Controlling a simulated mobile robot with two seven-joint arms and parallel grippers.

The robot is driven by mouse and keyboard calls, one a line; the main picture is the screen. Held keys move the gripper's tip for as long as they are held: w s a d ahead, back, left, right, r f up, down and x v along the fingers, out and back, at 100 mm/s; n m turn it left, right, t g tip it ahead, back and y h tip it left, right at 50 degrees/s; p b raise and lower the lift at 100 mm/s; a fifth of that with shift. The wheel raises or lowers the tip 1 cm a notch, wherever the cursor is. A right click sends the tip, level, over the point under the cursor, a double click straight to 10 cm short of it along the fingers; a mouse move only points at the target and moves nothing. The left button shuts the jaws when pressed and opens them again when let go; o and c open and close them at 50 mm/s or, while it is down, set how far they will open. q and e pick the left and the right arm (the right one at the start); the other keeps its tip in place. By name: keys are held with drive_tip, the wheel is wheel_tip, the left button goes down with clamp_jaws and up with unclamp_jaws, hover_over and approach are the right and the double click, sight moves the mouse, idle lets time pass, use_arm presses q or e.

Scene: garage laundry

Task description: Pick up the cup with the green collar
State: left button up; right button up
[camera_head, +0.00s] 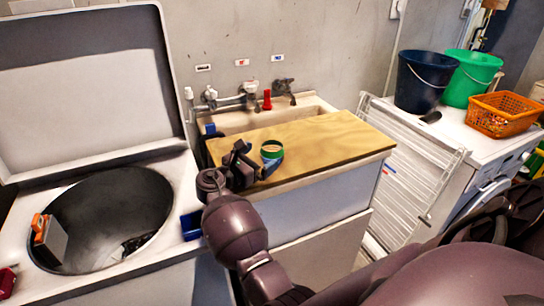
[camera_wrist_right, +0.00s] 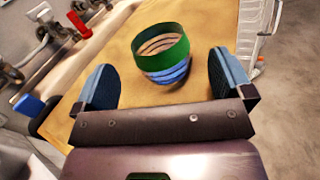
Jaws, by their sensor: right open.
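The cup with the green collar (camera_head: 271,149) stands upright on the wooden board over the sink in the head view. In the right wrist view the cup (camera_wrist_right: 161,52) shows a green band at its rim and a blue striped lower body. My right gripper (camera_head: 258,168) is open at the near side of the cup. In the right wrist view its two fingers (camera_wrist_right: 160,88) are spread wide, one to each side, with the cup a little beyond them and nothing between them. My left gripper is not in view.
The wooden board (camera_head: 330,140) is otherwise clear. Faucets (camera_head: 240,98) and a red item (camera_head: 267,100) stand behind it. An open top-loading washer (camera_head: 180,215) is at left. Right are a drying rack (camera_head: 410,165), blue bucket (camera_head: 424,80), green bucket (camera_head: 470,77) and orange basket (camera_head: 503,113).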

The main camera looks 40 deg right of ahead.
sight(266, 152)
drive_tip(key=d, duration=0.5)
drive_tip(key=shift+w+d, duration=0.25)
drive_tip(key=shift+w, duration=0.1)
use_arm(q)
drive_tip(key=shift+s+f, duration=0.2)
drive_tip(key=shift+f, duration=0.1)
use_arm(e)
drive_tip(key=shift+c, duration=0.4)
drive_tip(key=c, duration=0.9)
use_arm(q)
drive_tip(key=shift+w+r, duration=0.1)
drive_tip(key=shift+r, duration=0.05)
use_arm(e)
drive_tip(key=shift+r, duration=0.1)
